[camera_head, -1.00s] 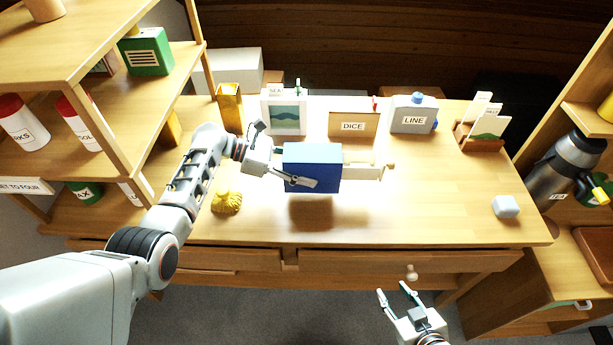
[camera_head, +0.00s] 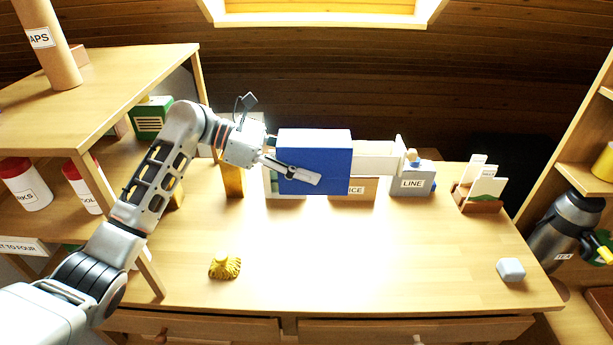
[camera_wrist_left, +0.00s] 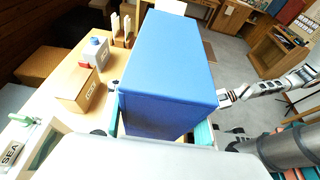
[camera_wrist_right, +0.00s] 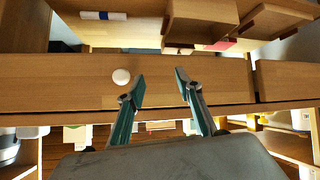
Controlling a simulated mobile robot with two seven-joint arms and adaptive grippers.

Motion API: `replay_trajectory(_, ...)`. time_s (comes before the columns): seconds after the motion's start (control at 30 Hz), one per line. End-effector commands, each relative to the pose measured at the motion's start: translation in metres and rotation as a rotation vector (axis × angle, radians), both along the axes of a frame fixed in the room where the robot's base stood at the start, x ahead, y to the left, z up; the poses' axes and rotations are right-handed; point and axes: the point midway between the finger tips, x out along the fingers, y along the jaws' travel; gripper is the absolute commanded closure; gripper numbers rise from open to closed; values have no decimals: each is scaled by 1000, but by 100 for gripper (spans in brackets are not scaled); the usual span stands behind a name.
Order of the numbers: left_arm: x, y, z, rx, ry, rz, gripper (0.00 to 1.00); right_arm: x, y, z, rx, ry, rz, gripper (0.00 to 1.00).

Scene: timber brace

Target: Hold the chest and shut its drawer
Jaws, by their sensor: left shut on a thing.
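The blue chest (camera_head: 315,152) is held up in the air above the desk in the head view. My left gripper (camera_head: 290,172) is shut on it, with fingers on its near and far sides; the blue chest also fills the middle of the left wrist view (camera_wrist_left: 170,70). Its pale drawer (camera_head: 375,157) sticks out to the right, with a round knob (camera_head: 411,155) at its front. In the right wrist view my right gripper (camera_wrist_right: 158,85) is open and empty, facing the desk's wooden front near a round white knob (camera_wrist_right: 121,77). It is out of the head view.
On the desk (camera_head: 380,250) stand a LINE container (camera_head: 412,182), a card holder (camera_head: 480,195), a pale block (camera_head: 511,269) and a yellow ribbed object (camera_head: 225,267). Shelves stand left and right. The desk's middle is clear.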

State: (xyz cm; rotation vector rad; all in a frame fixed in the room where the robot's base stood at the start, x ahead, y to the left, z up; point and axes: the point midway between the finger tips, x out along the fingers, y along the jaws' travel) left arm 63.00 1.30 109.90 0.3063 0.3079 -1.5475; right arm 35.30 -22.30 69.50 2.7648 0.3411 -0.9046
Motion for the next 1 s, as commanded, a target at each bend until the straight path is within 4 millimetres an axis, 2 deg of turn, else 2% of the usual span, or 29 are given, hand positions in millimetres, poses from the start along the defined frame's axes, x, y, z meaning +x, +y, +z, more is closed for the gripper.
replay_trajectory(0.43, 0, 0, 2, -1, 0, 0, 77, 0, 1, 0, 1, 0, 1, 65)
replay_trajectory(1.0, 0, 0, -28, 0, 0, 0, 77, -1, 1, 0, 0, 3, 0, 65)
